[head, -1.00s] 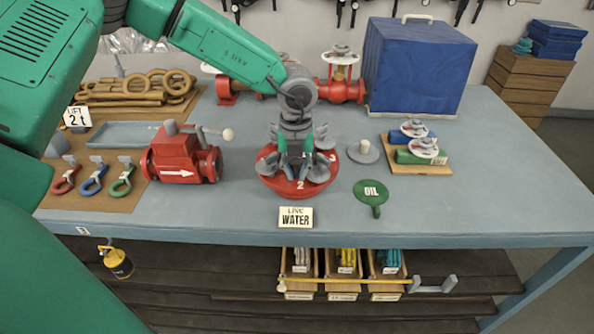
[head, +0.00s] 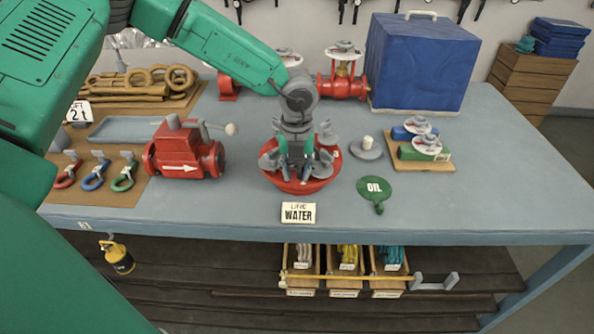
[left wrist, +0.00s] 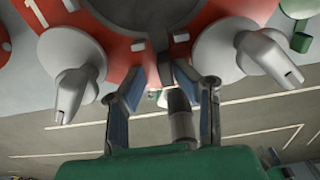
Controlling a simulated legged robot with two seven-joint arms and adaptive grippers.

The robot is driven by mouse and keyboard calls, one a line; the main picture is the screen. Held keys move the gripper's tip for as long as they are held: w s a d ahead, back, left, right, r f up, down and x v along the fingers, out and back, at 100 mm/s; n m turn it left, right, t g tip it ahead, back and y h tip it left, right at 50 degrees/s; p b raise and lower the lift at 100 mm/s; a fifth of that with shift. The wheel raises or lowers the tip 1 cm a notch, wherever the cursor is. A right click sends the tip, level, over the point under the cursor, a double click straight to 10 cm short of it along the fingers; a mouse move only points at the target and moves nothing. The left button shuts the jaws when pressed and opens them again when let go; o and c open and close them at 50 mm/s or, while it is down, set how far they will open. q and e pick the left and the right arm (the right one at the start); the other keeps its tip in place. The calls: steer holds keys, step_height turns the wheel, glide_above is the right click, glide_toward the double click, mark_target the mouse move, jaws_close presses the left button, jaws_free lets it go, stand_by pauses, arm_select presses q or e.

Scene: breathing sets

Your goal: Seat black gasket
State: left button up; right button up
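A red round flange (head: 300,185) with several grey swing clamps around its rim and painted numbers stands on the bench. It also shows in the left wrist view (left wrist: 215,12), with a grey round face (left wrist: 135,14) in its middle. My left gripper (head: 297,172) points down over the flange, in among the clamps. In the left wrist view its two fingers (left wrist: 160,75) stand apart at the flange rim. A small dark piece shows between their tips; I cannot tell whether they grip it. I cannot make out the black gasket for certain. My right gripper is not in view.
A red valve body (head: 184,155) with a white arrow stands left of the flange. A grey disc with a white knob (head: 367,147) and a green OIL tag (head: 374,190) lie to the right. A blue box (head: 420,65) stands behind. The right bench front is clear.

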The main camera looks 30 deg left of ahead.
arm_select(q)
steer(key=shift+w+d+r, duration=0.1)
steer(key=shift+w+d, duration=0.1)
steer(key=shift+r, duration=0.25)
step_height(320, 180, up, 11)
steer(key=a, duration=0.1)
steer(key=shift+s+d, duration=0.1)
steer(key=shift+d, duration=0.25)
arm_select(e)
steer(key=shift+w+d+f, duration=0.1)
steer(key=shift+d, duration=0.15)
